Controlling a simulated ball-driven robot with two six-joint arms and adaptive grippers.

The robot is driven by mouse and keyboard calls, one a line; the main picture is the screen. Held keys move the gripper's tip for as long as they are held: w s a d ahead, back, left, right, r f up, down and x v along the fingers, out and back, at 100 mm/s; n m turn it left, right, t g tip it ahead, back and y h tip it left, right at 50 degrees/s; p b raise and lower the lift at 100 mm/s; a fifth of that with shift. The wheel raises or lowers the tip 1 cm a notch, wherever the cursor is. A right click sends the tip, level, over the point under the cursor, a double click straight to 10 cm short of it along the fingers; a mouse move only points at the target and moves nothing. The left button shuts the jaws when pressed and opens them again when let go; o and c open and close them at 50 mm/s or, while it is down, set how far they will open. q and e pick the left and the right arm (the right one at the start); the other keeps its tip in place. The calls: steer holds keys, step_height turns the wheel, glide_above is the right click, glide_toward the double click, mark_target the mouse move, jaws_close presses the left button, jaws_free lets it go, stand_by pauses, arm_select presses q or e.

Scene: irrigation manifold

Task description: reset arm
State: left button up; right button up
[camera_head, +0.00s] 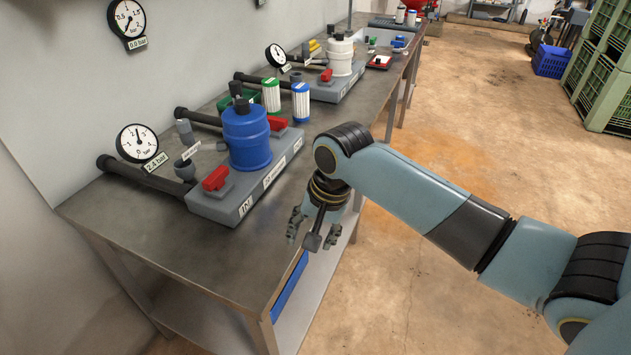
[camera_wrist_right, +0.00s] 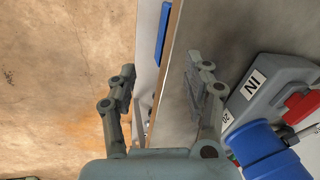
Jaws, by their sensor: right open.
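My right arm comes in from the right in the head view, and its gripper (camera_head: 314,232) hangs at the front edge of the steel bench, pointing down. In the right wrist view the same gripper (camera_wrist_right: 158,92) is open, with nothing between its fingers. One finger is over the floor side and the other over the bench side. My left gripper is in neither view.
The steel bench (camera_head: 130,224) runs along the wall. A grey manifold base (camera_head: 228,204) carries a blue canister (camera_head: 247,138) and red valve handles (camera_head: 215,178). Green and blue cartridges stand behind. Green crates (camera_head: 603,75) and a blue basket (camera_head: 551,61) stand far right. The floor nearby is clear.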

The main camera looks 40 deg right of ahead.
stand_by(0.4)
steer(key=s+a+r+n+t+h, duration=0.1)
steer(key=s+r+n, duration=0.5)
steer(key=s, duration=0.3)
steer(key=s+a+r+n+h, duration=0.1)
steer(key=s+a+r+n, duration=0.1)
steer(key=s+r+n, duration=0.5)
step_height(320, 180, down, 30)
steer(key=s+d+m+g+b, duration=0.1)
steer(key=s+d+b, duration=0.1)
steer(key=d+b, duration=0.15)
steer(key=s+f+g+b, duration=0.1)
steer(key=s+f+b, duration=0.4)
steer(key=s+f, duration=1.4)
step_height(320, 180, down, 3)
steer(key=shift+s+d+r+m+g, duration=0.15)
steer(key=shift+d+r+m+g, duration=0.05)
steer(key=shift+m+g, duration=0.1)
